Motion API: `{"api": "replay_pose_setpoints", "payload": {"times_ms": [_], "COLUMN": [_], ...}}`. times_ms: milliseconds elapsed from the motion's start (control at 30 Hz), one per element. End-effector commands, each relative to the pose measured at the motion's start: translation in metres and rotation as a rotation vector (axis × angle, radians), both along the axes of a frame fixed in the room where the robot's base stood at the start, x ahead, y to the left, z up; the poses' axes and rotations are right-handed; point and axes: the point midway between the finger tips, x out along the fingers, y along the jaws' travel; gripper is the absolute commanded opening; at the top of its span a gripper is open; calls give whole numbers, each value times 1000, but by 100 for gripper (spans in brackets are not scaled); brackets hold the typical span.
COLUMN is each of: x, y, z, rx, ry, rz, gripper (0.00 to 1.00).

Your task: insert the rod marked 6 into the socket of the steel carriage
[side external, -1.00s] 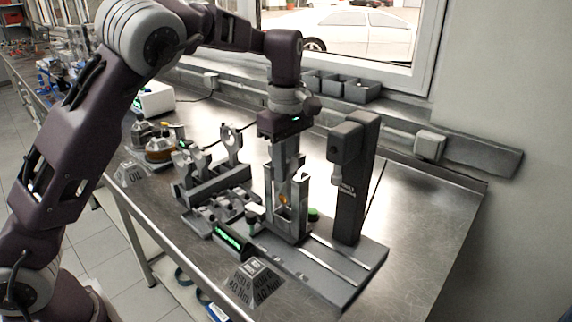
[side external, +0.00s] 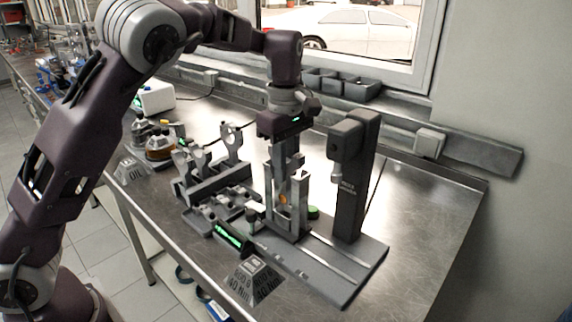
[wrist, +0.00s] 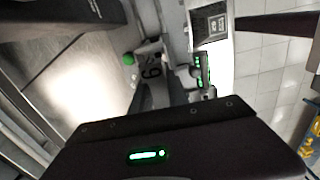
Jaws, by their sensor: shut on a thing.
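My gripper (side external: 285,172) points straight down over the steel carriage (side external: 301,225), an upright frame on the grey base plate. It is shut on the grey rod marked 6 (wrist: 150,72), whose number shows just past the gripper body in the wrist view. In the side view the rod is mostly hidden between my fingers and the carriage's uprights. A small orange part (side external: 284,199) shows inside the frame. The socket is hidden, so I cannot tell how far the rod's lower end is inside it.
A dark post (side external: 352,190) with an overhanging head stands close right of the carriage. A rack (side external: 212,183) with upright forked parts is to the left. The bench (side external: 430,225) is clear at right.

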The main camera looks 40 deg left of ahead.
Motion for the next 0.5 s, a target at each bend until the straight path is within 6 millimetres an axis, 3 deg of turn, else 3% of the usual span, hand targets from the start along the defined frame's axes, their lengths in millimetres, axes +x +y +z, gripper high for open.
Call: {"api": "replay_pose_setpoints", "payload": {"times_ms": [500], "x": [0], "y": [0], "z": [-8], "rx": [-1], "ry": [0], "rz": [0], "gripper": [0]}}
